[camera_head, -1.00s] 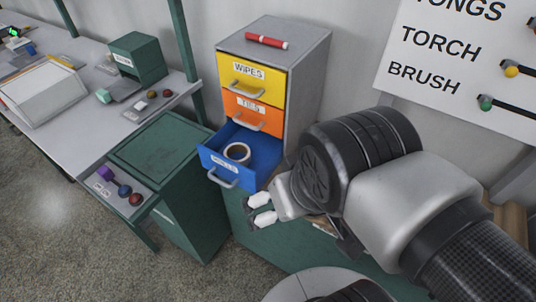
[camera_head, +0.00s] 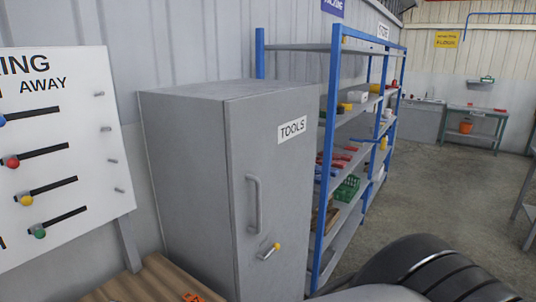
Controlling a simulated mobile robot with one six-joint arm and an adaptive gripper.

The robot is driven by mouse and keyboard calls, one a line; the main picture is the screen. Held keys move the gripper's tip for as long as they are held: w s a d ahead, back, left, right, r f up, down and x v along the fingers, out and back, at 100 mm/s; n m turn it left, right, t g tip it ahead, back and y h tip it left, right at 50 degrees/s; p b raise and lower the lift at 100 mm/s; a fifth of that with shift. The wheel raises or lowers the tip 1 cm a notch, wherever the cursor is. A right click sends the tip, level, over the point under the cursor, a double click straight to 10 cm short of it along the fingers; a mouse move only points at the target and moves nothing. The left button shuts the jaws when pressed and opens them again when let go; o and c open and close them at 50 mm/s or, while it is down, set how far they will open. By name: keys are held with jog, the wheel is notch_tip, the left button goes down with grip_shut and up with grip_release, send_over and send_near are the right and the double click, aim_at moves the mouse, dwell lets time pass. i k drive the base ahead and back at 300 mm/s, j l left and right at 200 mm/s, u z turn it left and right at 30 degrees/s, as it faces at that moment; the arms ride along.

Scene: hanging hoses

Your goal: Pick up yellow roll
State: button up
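Several small yellow items show on the blue-framed shelf rack (camera_head: 331,130). One yellow item (camera_head: 346,107) is on an upper shelf near the front post, another yellow item (camera_head: 374,88) is further back, and a third yellow item (camera_head: 383,143) is lower down. They are too small for me to tell which, if any, is a roll. My gripper is out of view; only part of my arm shows at the lower right, well in front of the rack.
A closed grey cabinet (camera_head: 190,160) labelled TOOLS stands left of the rack, with a yellow-ended lever or key on its door. A white peg board (camera_head: 70,100) with hung tools is at the left. A green bench (camera_head: 470,138) stands far back. Open floor (camera_head: 440,190) lies right of the rack.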

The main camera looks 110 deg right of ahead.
aim_at(347, 106)
jog(key=k+z, duration=0.1)
jog(key=z, duration=0.3)
jog(key=k+j+z, duration=0.1)
jog(key=z, duration=0.3)
jog(key=k+z, duration=0.1)
jog(key=z, duration=2.9)
